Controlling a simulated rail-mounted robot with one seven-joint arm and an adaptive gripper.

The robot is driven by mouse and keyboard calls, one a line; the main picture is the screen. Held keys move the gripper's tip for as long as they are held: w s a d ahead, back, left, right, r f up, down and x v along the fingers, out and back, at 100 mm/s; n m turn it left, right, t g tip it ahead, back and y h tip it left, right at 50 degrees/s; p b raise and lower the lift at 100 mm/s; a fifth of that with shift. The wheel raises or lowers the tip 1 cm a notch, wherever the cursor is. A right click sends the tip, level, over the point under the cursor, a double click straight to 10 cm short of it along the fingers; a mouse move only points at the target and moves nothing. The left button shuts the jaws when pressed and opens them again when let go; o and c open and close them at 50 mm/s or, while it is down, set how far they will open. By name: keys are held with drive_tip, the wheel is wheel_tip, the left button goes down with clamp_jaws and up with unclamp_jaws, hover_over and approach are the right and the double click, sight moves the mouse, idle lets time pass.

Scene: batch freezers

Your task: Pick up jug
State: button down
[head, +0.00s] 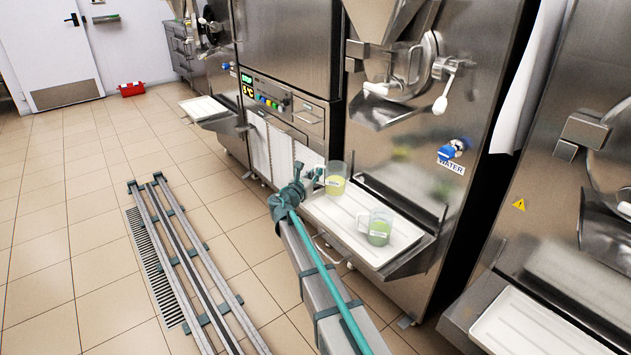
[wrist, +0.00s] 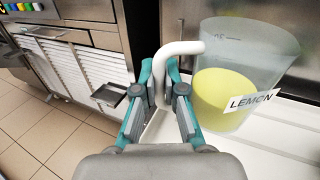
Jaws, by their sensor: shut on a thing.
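A clear jug (head: 335,180) with yellow liquid is at the left end of the white tray (head: 345,228). In the wrist view the jug (wrist: 240,65) stands upright on the right, with a LEMON label and a white handle (wrist: 185,48). My gripper (head: 300,180) comes in from the left of the jug. In the wrist view its teal fingers (wrist: 160,85) are shut on the handle, one on each side. I cannot tell whether the jug's base touches the tray. A second jug (head: 379,228) with green liquid stands on the tray to the right.
The tray sits on a shelf in front of a steel machine with a white-handled spout (head: 440,100). A blue WATER tap (head: 453,149) is to the right. Another white tray (head: 530,335) is at bottom right. A floor rail (head: 190,265) runs along the open tiled floor at left.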

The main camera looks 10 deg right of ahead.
drive_tip(key=shift+r+p, duration=0.65)
drive_tip(key=shift+r, duration=5)
